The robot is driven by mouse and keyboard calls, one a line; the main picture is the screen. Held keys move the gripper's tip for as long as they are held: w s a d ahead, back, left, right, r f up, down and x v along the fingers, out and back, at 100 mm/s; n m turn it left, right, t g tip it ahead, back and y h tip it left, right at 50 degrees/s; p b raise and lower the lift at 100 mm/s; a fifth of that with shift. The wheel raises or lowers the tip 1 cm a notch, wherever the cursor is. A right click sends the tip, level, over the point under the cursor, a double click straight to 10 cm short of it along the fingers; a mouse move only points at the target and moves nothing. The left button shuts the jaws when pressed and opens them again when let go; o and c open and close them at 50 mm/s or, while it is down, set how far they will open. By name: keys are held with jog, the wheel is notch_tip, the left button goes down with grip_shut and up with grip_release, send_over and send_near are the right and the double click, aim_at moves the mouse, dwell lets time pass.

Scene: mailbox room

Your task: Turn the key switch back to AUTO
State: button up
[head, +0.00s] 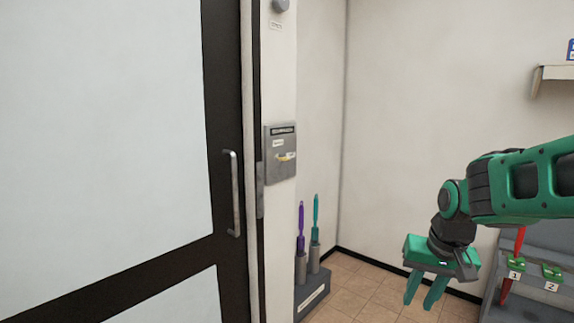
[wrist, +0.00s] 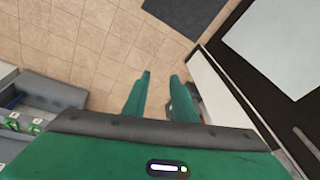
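The key switch (head: 286,157) sits on a grey wall panel (head: 280,172) on the narrow wall strip right of the door. A yellowish key or lever points sideways on it, with small labels around it that are too small to read. My gripper (head: 425,297) hangs well to the right of the panel and lower, fingers pointing down. Its two green fingers are apart with nothing between them; they also show in the wrist view (wrist: 160,80) above the tiled floor. The switch is not identifiable in the wrist view.
The dark-framed door (head: 225,110) with its vertical handle (head: 234,195) stands left of the panel. A grey holder (head: 312,295) with purple and teal handled tools stands below it. A grey rack (head: 545,300) with numbered green parts is at right. Open tiled floor (head: 365,285) lies between.

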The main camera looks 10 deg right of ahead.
jog(key=w+a+r+t+y, duration=0.1)
jog(key=w+a+r+t, duration=0.15)
jog(key=w, duration=1.15)
jog(key=m+t+y, duration=0.4)
jog(key=t+y, duration=0.5)
jog(key=y, duration=0.1)
send_near(288, 160)
jog(key=x, duration=1)
jog(key=shift+d, duration=0.1)
jog(key=shift+c, duration=0.6)
jog(key=shift+f, duration=0.1)
grip_shut()
